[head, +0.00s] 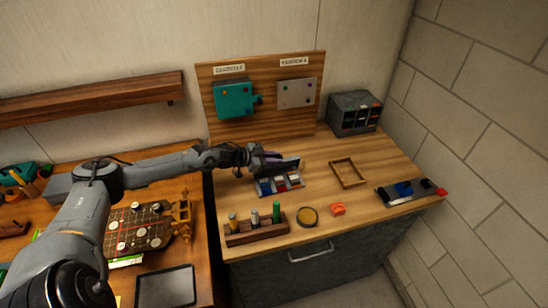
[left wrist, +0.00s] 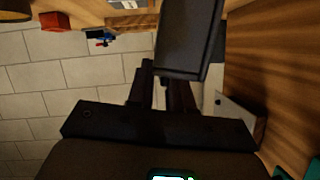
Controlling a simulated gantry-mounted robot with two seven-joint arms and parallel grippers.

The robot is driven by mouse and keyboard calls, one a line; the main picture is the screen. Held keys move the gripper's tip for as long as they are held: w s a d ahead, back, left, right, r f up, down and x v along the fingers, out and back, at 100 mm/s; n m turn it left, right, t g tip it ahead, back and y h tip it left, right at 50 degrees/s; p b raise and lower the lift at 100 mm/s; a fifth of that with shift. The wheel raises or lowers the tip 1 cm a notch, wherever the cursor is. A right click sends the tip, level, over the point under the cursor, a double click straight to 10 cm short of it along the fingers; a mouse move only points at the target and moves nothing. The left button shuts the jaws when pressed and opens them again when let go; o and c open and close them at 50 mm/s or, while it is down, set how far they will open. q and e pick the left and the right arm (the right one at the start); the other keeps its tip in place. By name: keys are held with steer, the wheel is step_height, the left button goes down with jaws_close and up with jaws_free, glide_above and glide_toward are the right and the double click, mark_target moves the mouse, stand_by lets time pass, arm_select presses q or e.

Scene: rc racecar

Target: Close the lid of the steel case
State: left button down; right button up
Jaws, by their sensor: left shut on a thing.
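The steel case (head: 279,187) lies open on the right-hand wooden bench, with small red, white and blue items inside. Its lid (head: 289,165) stands raised at the case's back edge. My left gripper (head: 268,160) reaches in from the left and is shut on the lid near its upper left part. In the left wrist view, the dark lid panel (left wrist: 190,40) rises from between the two fingers (left wrist: 160,88). The fingers hide part of the lid in the head view. My right gripper is not in view.
A wooden rack (head: 257,230) with upright cylinders stands in front of the case. A round yellow-rimmed dish (head: 308,216), an orange block (head: 338,209), a wooden frame (head: 348,173) and a dark tray (head: 408,192) lie to the right. A board (head: 262,70) stands behind.

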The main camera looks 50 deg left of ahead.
arm_select(q)
steer(key=c, duration=1.2)
jaws_free()
steer(key=shift+c, duration=0.2)
steer(key=shift+s, duration=0.15)
steer(key=shift+v, duration=1)
steer(key=p+v, duration=0.4)
steer(key=v, duration=0.4)
steer(key=shift+s, duration=0.25)
steer(key=shift+a+r, duration=0.1)
